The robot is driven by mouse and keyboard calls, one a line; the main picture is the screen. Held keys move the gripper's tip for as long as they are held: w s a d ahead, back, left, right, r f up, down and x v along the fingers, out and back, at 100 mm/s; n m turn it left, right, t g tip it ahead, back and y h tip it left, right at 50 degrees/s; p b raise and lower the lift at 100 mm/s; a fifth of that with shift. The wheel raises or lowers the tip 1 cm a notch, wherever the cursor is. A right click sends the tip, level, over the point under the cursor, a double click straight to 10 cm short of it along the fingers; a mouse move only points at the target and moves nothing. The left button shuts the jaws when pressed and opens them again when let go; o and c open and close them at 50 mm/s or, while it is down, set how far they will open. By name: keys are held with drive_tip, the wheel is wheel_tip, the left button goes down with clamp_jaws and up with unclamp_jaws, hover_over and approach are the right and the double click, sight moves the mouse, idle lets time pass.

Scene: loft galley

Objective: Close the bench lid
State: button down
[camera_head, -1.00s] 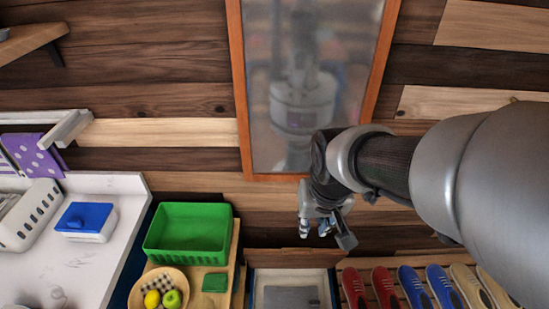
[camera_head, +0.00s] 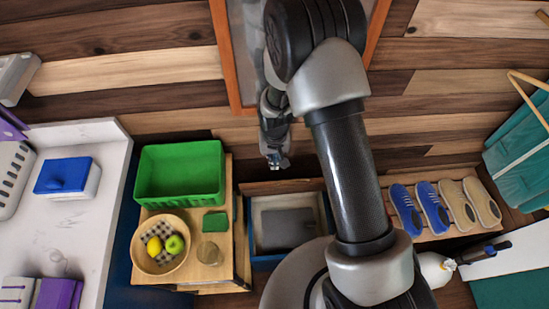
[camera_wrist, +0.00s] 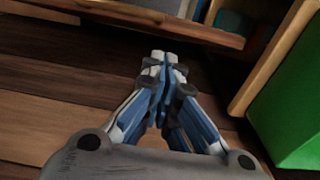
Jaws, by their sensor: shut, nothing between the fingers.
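The bench (camera_head: 265,262) is an open-topped box with blue sides, seen from above in the head view. A grey folded item (camera_head: 287,229) lies inside it. Its lid (camera_head: 288,186) appears raised on the wall side, showing as a thin wooden strip almost edge-on. My gripper (camera_head: 277,162) is shut and empty, pointing down on the wall side of the strip, close to it in the picture; I cannot tell whether they touch. In the wrist view, my fingertips (camera_wrist: 163,60) are together, below a wooden edge (camera_wrist: 130,16). My arm hides the bench's right front.
Left of the bench, a wooden stand (camera_head: 243,262) bears a green bin (camera_head: 180,173) and a fruit bowl (camera_head: 140,253). A shoe rack (camera_head: 432,237) with several shoes is to the right. A framed mirror (camera_head: 222,60) hangs on the plank wall behind.

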wheel_tip(320, 180, down, 8)
drive_tip(key=b, duration=0.1)
drive_tip(key=shift+w+b, duration=0.2)
drive_tip(key=shift+b, duration=0.2)
drive_tip(key=shift+f, duration=0.1)
